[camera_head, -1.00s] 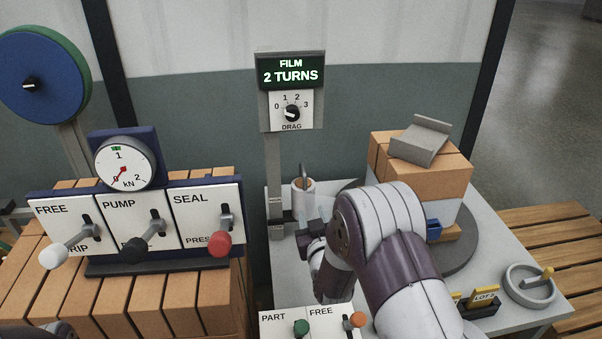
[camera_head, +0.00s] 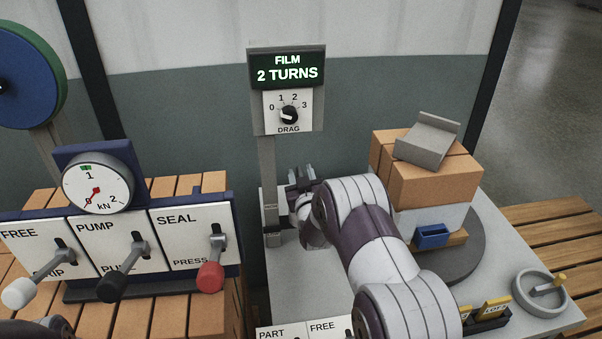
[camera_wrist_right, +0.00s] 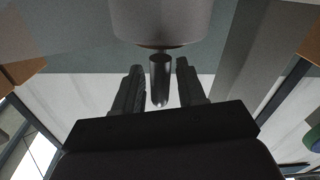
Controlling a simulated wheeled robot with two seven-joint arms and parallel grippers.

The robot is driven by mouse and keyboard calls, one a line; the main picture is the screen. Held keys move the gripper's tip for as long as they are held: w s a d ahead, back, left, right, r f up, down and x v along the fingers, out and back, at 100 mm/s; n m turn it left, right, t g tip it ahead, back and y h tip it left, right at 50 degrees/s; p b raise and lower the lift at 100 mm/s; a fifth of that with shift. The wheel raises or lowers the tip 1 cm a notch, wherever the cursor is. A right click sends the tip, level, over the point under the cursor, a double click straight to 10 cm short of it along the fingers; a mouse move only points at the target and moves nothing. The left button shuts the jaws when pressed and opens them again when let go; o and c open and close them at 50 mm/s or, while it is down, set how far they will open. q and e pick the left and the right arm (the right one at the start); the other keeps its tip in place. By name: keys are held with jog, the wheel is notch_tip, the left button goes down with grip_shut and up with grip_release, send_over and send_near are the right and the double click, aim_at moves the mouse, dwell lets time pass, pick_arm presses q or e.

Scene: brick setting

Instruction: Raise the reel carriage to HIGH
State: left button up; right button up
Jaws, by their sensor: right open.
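A grey post (camera_head: 267,165) stands at the back left edge of the grey worktop, with small label plates low on it that I cannot read. The film reel and carriage beside it are mostly hidden by my right gripper (camera_head: 302,182) in the head view. In the right wrist view, my right gripper (camera_wrist_right: 161,88) is open. A metal pin (camera_wrist_right: 160,82) stands between its fingers, with a gap on both sides. A pale round body (camera_wrist_right: 162,18), probably the reel, is just beyond the pin. My left gripper does not show.
A display reading FILM 2 TURNS (camera_head: 287,69) with a DRAG knob (camera_head: 289,114) tops the post. Brown boxes (camera_head: 440,182) stand on a round turntable (camera_head: 472,255) to the right. A lever panel (camera_head: 180,243) is left. A handwheel (camera_head: 540,291) is at the right.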

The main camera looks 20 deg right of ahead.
jog(key=shift+w+d+f, duration=0.1)
jog(key=shift+w, duration=0.3)
grip_shut()
notch_tip(320, 180, up, 12)
jog(key=p, duration=0.4)
grip_release()
jog(key=shift+s+d+f, duration=0.1)
